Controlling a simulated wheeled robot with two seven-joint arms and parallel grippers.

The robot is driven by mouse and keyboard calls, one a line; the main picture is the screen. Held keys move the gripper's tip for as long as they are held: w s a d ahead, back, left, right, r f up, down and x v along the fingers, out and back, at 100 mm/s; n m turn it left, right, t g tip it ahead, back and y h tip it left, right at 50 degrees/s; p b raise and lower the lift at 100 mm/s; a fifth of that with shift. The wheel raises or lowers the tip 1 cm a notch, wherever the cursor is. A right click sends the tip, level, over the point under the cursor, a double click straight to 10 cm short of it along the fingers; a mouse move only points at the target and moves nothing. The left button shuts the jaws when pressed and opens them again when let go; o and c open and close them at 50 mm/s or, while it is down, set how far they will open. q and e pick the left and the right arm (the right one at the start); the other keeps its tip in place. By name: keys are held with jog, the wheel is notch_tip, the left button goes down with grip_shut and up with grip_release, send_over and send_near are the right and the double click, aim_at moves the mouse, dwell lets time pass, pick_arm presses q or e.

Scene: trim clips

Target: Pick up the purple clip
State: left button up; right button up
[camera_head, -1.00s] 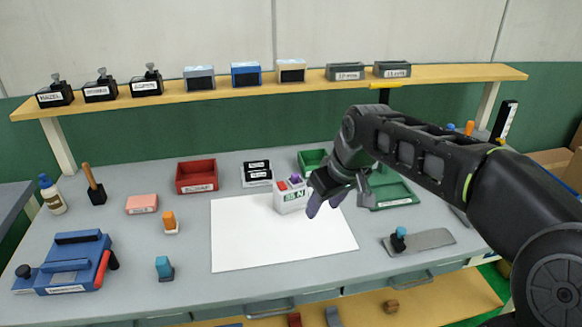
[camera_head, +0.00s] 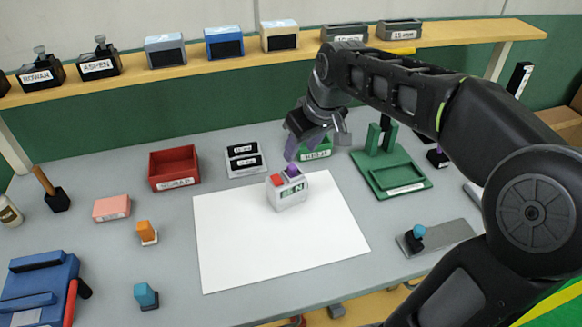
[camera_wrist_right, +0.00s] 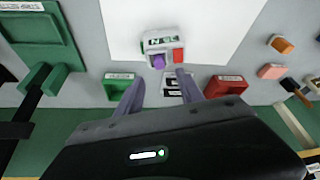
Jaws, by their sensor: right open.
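The purple clip (camera_head: 292,171) sits in the top of a small white-grey holder (camera_head: 290,197) marked "N", beside a red clip (camera_head: 277,180). In the right wrist view the purple clip (camera_wrist_right: 158,62) shows at the holder's near edge, just beyond my fingertips. My right gripper (camera_head: 315,145) is open and empty, above and slightly behind the holder. Its two purple-grey fingers (camera_wrist_right: 158,82) are spread apart in the wrist view, with the clip ahead of the gap between them. My left gripper is not in view.
The holder stands on a white sheet (camera_head: 270,245). Behind it are a green bin (camera_head: 318,155), a labelled double block (camera_head: 245,160) and a red bin (camera_head: 174,167). A green stand (camera_head: 402,178) is at right. The sheet's front is clear.

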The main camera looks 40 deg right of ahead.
aim_at(292, 166)
jog(key=shift+x, duration=1.35)
jog(key=shift+p+x, duration=0.8)
jog(key=shift+x, duration=1.85)
jog(key=shift+r, duration=0.1)
grip_shut()
